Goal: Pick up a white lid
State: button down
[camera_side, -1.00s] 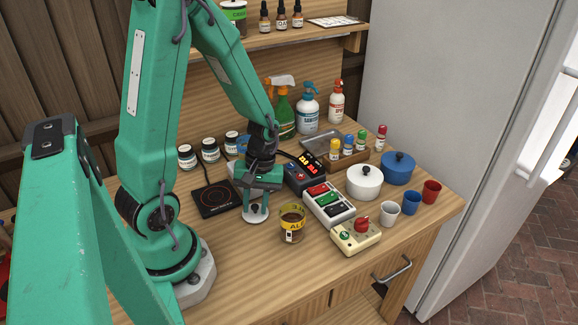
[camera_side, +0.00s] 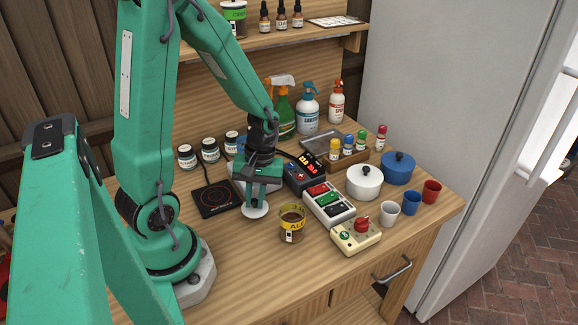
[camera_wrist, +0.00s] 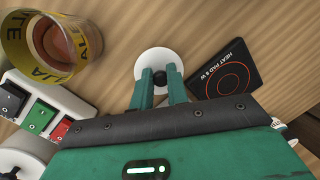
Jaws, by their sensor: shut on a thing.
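A small round white lid (camera_side: 254,211) with a dark knob hangs under my gripper (camera_side: 260,196) in the side view, to the left of the jar with the yellow band. In the wrist view the lid (camera_wrist: 156,58) is at the top middle. My gripper's green fingers (camera_wrist: 160,82) are shut on its black knob. The lid looks level and seems a little above the wooden table; the gap under it is hard to judge. The jar (camera_side: 292,226) holds brown liquid and is open at the top; it also shows in the wrist view (camera_wrist: 42,72).
A black heat pad (camera_side: 217,198) lies left of the lid. A switch box (camera_side: 329,204), a cream box with a red knob (camera_side: 356,236) and a white pot (camera_side: 365,181) stand to the right. Small jars (camera_side: 210,150) stand behind. The table's front left is clear.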

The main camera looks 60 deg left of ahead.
aim_at(255, 200)
jog(key=shift+s+d+v, duration=0.1)
jog(key=shift+s+v, duration=0.15)
jog(key=shift+v, duration=1.1)
jog(key=shift+s+d+v, duration=0.1)
jog(key=shift+s+v, duration=0.15)
jog(key=shift+v, duration=1.1)
jog(key=shift+s+d+v, duration=0.1)
jog(key=shift+s+v, duration=0.15)
jog(key=shift+v, duration=1.05)
jog(key=shift+r, duration=0.2)
